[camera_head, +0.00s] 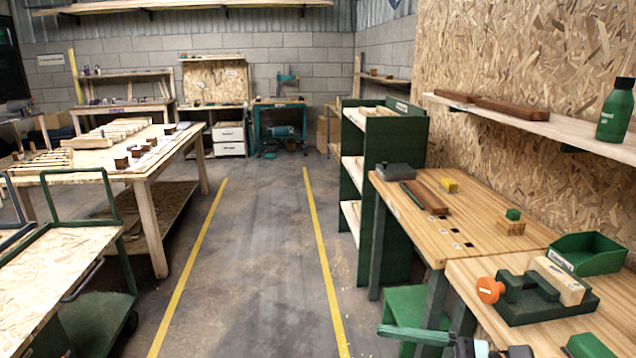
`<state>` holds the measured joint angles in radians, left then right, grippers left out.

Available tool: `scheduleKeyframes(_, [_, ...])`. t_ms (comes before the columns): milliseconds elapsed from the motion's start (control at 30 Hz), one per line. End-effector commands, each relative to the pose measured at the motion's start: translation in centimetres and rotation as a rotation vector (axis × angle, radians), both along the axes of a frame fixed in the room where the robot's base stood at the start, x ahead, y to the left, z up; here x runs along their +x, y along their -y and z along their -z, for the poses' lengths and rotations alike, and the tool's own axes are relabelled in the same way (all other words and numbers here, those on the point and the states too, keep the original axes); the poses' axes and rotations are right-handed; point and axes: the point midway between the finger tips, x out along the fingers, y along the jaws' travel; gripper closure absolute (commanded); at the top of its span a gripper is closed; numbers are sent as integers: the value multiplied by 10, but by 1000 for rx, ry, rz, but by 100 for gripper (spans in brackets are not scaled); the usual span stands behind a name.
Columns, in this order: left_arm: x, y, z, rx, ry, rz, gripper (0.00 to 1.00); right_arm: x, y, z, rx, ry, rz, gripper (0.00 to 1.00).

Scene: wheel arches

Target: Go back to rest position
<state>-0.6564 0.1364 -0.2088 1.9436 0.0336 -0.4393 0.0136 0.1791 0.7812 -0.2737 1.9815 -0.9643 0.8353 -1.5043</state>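My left gripper is not in view. At the bottom edge, right of centre, a grey and black mechanical part (476,347) is cut off by the frame. It looks like part of my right arm or gripper, in front of the near right workbench (470,275).
On the right bench stand a green vise with a wooden block (557,280), a green bin (587,253) and a longer bench (480,210) behind. A green cart (60,262) and table (140,170) stand left. The yellow-lined aisle (250,260) is clear.

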Motion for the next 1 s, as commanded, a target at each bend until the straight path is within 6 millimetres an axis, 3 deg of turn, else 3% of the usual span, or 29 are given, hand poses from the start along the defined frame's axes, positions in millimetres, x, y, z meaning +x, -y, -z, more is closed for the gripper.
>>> scheduleKeyframes(67, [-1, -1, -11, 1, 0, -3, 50, 11, 0, -2, 311, -369, 110, 15])
scheduleKeyframes(167, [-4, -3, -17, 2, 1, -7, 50, 28, 16, 19, 702, -838, 241, 15])
scheduleKeyframes(267, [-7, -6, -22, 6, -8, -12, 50, 35, 39, 68, 1112, -1302, 371, 15])
scheduleKeyframes(333, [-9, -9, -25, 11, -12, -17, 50, 26, 55, 116, 1421, -1612, 464, 15])
scheduleKeyframes(500, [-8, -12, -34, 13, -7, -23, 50, -34, 69, 224, 2096, -2130, 666, 15])
scheduleKeyframes(533, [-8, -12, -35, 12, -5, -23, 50, -47, 68, 238, -2149, 2137, -681, 15])
scheduleKeyframes(600, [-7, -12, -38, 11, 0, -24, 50, -75, 65, 265, -2036, 1929, -643, 15])
scheduleKeyframes(733, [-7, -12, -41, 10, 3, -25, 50, -113, 58, 295, -1902, 1676, -599, 15])
scheduleKeyframes(833, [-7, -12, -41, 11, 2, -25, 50, -127, 54, 304, -1856, 1588, -582, 15])
scheduleKeyframes(1000, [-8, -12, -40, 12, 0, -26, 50, -130, 54, 307, -1844, 1567, -578, 15])
